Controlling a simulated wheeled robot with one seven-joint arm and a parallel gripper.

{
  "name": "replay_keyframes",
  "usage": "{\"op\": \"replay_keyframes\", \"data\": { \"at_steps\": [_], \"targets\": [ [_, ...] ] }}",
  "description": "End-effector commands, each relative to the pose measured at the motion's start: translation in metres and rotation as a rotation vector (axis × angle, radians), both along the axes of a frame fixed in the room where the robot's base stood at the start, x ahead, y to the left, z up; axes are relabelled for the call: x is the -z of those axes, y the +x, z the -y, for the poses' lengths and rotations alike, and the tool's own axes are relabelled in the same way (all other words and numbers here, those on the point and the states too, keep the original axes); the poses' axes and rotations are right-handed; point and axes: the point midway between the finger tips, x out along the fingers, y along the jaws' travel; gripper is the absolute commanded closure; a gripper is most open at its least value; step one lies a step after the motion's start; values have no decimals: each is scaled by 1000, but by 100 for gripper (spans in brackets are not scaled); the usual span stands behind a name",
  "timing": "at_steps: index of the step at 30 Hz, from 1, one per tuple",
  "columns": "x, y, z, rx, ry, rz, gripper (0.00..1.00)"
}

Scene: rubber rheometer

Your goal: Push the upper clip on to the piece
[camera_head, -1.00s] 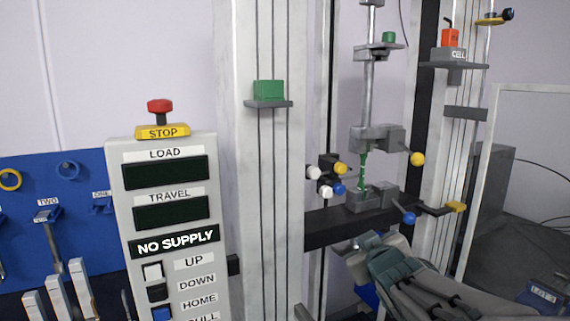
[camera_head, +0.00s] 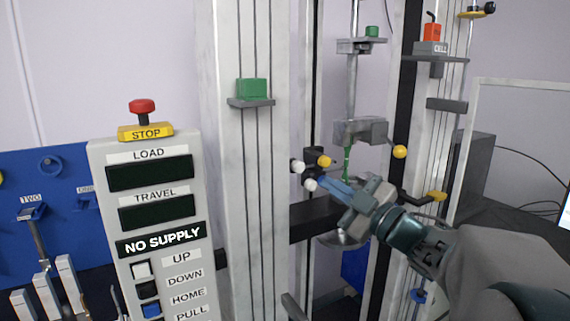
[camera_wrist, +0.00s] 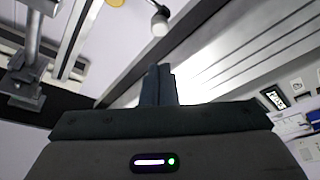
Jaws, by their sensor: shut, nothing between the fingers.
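The piece (camera_head: 347,162) is a thin green strip hanging below the grey upper grip (camera_head: 358,131); its lower end is hidden behind my gripper. The upper clip is a small dark block (camera_head: 312,158) left of the piece, apart from it, with a white knob (camera_head: 297,166) and a yellow knob (camera_head: 324,161). Below it shows a white knob (camera_head: 310,184) of the lower clip. My gripper (camera_head: 326,181) is shut and empty, its tips just below the yellow knob and near the lower white knob. In the wrist view my shut fingers (camera_wrist: 158,85) point towards a white knob (camera_wrist: 159,26).
The pale column (camera_head: 242,190) stands left of the clips, with a green block (camera_head: 251,89) on a shelf. A dark crossbar (camera_head: 312,220) runs behind my gripper. A yellow-knobbed handle (camera_head: 400,151) sticks out right of the upper grip. The control panel (camera_head: 155,230) is farther left.

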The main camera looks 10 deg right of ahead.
Motion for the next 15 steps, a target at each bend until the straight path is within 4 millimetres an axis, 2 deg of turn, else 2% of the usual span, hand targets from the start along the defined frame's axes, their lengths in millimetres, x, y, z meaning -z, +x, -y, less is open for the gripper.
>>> {"op": "replay_keyframes", "data": {
  "at_steps": [7,15],
  "targets": [
    [-6,12,-8,-2,1,0,100],
    [-18,53,-33,-2,1,-3,100]
  ]
}}
